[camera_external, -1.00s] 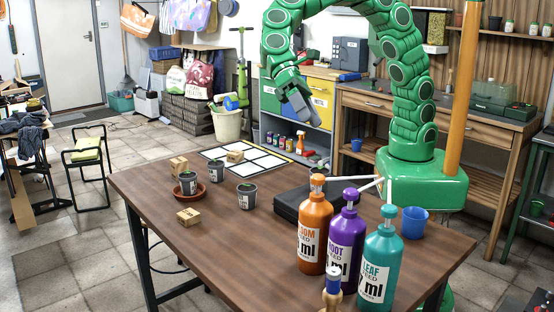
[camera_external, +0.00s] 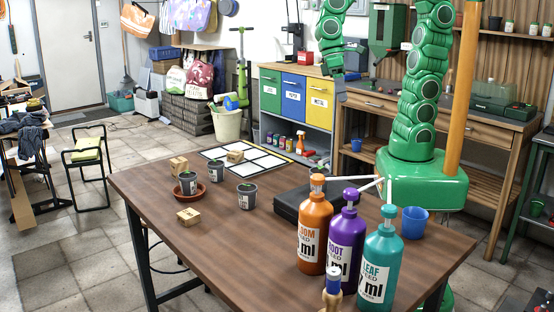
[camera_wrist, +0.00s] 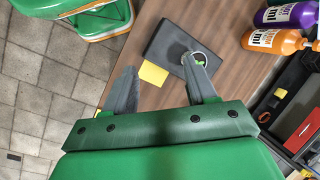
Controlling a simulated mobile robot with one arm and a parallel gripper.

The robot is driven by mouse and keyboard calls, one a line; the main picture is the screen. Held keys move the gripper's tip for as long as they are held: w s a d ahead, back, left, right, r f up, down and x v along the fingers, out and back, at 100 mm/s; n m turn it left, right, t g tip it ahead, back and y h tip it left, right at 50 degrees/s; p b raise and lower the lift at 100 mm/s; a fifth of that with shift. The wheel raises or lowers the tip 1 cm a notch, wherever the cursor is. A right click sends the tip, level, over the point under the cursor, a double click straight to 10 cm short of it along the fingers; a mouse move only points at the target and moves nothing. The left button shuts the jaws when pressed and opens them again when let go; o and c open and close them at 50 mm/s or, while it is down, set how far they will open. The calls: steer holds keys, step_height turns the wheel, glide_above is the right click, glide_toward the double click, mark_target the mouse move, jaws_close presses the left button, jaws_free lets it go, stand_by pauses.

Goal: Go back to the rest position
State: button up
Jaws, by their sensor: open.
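My gripper (camera_external: 340,90) hangs pointing down, high up in front of the shelf unit in the external view, clear of the table. In the wrist view my gripper (camera_wrist: 160,88) shows two grey fingers spread apart with nothing held between them. The wooden table (camera_external: 150,205) is below and in front, with small pots, wooden blocks and a white grid board (camera_external: 262,160) on it. Whether the arm is at its rest position cannot be told from the frames.
Orange (camera_external: 314,235), purple (camera_external: 346,240) and teal (camera_external: 382,262) pump bottles stand at the table's front right, near a blue cup (camera_external: 414,222). A flat black case (camera_external: 290,207) lies behind them. A workbench (camera_external: 460,120) and an orange post (camera_external: 464,90) stand near my arm.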

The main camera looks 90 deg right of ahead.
steer(key=s+d+f+h, duration=0.2)
steer(key=s+d+h, duration=0.1)
steer(key=s+d, duration=0.8)
steer(key=d, duration=0.3)
steer(key=shift+d+f+n+t, duration=0.25)
steer(key=shift+f+n+t, duration=0.05)
steer(key=shift+t, duration=0.1)
